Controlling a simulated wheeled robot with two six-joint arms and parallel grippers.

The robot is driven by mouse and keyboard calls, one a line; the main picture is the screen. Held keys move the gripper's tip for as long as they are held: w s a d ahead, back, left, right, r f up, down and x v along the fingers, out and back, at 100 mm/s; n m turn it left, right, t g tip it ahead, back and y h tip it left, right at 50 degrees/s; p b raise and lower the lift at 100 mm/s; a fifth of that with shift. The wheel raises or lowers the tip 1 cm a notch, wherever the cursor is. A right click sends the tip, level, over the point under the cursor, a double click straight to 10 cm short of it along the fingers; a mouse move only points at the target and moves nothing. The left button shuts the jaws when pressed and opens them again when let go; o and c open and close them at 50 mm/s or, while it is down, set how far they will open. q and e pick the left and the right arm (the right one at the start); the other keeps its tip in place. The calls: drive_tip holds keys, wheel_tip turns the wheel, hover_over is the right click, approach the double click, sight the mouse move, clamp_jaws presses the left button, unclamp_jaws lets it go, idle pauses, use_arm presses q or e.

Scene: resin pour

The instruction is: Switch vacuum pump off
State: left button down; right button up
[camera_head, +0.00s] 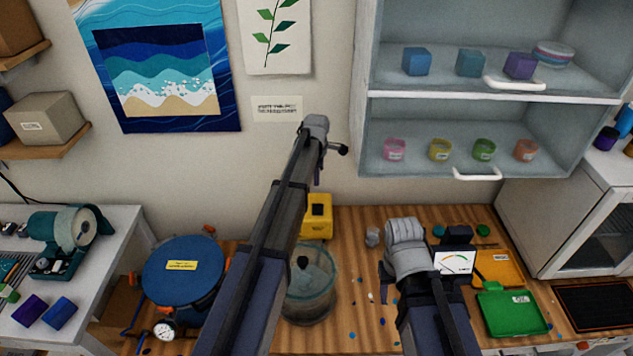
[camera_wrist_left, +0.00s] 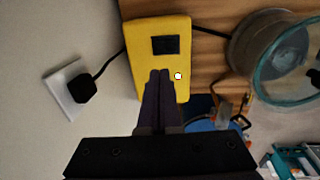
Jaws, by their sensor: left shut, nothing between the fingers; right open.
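The yellow box (camera_head: 317,222), which looks like the vacuum pump, stands at the back of the wooden bench by the wall. The left wrist view shows its yellow face (camera_wrist_left: 142,62) with a dark square switch (camera_wrist_left: 165,45) and a small white spot (camera_wrist_left: 178,76). My left gripper (camera_wrist_left: 160,72) is shut and empty, its fingertips over this face just short of the switch. I cannot tell whether they touch the box. In the head view the left arm partly hides the box. My right gripper (camera_head: 384,283) is open over the bench, mostly hidden by its wrist.
A glass chamber (camera_head: 308,298) stands in front of the yellow box, partly behind my left arm. A blue-lidded pot (camera_head: 183,275) with a gauge is to the left. A black plug (camera_wrist_left: 84,88) sits in the wall.

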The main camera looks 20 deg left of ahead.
sight(317, 206)
use_arm(q)
drive_tip(key=f+b, duration=0.3)
drive_tip(key=f, duration=0.1)
drive_tip(key=w+f+b, duration=0.1)
drive_tip(key=f+b, duration=0.7)
drive_tip(key=shift+w+a, duration=0.2)
drive_tip(key=shift+f, duration=0.15)
drive_tip(key=shift+s, duration=0.1)
drive_tip(key=shift+s+d+r, duration=0.2)
drive_tip(key=shift+s, duration=0.45)
